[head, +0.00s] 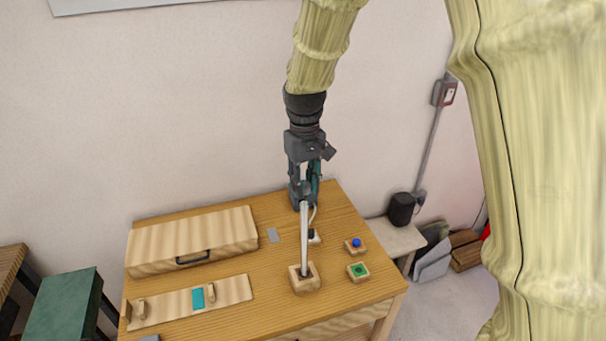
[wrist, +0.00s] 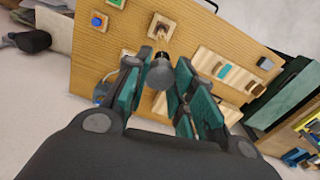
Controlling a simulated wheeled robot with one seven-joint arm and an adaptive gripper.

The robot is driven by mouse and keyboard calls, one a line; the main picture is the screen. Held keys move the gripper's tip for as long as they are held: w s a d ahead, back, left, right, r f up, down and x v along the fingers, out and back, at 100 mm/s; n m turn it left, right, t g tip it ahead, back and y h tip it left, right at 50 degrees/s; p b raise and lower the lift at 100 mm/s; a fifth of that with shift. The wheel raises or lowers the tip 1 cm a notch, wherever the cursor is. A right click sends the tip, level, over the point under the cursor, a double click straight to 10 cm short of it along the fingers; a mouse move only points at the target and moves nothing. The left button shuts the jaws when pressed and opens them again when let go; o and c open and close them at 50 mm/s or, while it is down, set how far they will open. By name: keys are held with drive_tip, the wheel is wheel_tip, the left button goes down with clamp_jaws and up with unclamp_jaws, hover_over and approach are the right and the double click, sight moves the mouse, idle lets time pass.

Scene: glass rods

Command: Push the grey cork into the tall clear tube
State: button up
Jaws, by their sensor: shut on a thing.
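My gripper (head: 304,203) hangs over the table, its fingers shut on the upper part of the tall clear tube (head: 304,240), which looks pale grey and stands near upright. In the wrist view the tube's rounded near end (wrist: 160,76) shows between the teal fingers (wrist: 158,92). A dark piece (wrist: 164,57) at its far end looks like the grey cork. In the head view the tube's lower end meets the image of a wooden block (head: 305,285). I cannot tell if they touch. The block shows in the wrist view too (wrist: 153,30).
A block with a blue knob (head: 356,243) and one with a green top (head: 358,270) stand to the right. A small dark-topped piece (head: 314,237) is close behind the tube. A wooden case (head: 190,240) and a board (head: 235,287) lie left on the table (head: 270,307).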

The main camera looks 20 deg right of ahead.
drive_tip(key=shift+w+a+f, duration=0.1)
drive_tip(key=shift+f, duration=0.7)
drive_tip(key=shift+s+f, duration=0.2)
drive_tip(key=shift+f, duration=0.35)
drive_tip(key=shift+w, duration=0.1)
idle(0.5)
drive_tip(key=shift+r, duration=0.8)
drive_tip(key=shift+f+b, duration=0.45)
drive_tip(key=shift+f, duration=0.8)
idle(1.3)
drive_tip(key=o, duration=0.4)
